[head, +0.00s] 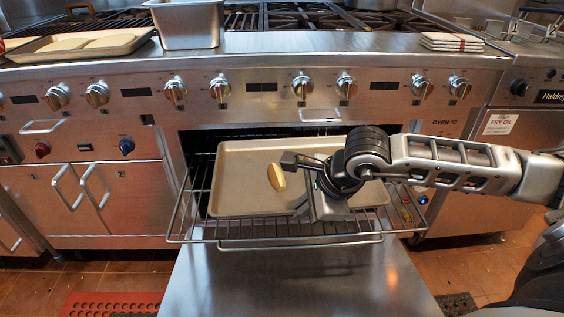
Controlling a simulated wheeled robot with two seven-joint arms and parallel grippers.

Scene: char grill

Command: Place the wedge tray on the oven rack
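The wedge tray (235,180) is a light beige shallow tray. It lies on the pulled-out wire oven rack (300,241), with its back part towards the oven opening. One pale yellow wedge (276,177) shows on the tray, left of the gripper. My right gripper (296,182) reaches in from the right and is over the middle of the tray. Its fingers appear spread apart, with nothing seen between them. The gripper and forearm hide part of the tray's right half, so I cannot tell if more wedges lie there. My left gripper is out of view.
The oven door (290,280) is folded down below the rack. The range front (230,95) with several knobs stands above the opening. On the counter are a beige tray (85,45), a steel pan (188,22) and folded cloths (452,41). A red mat (110,304) lies on the floor.

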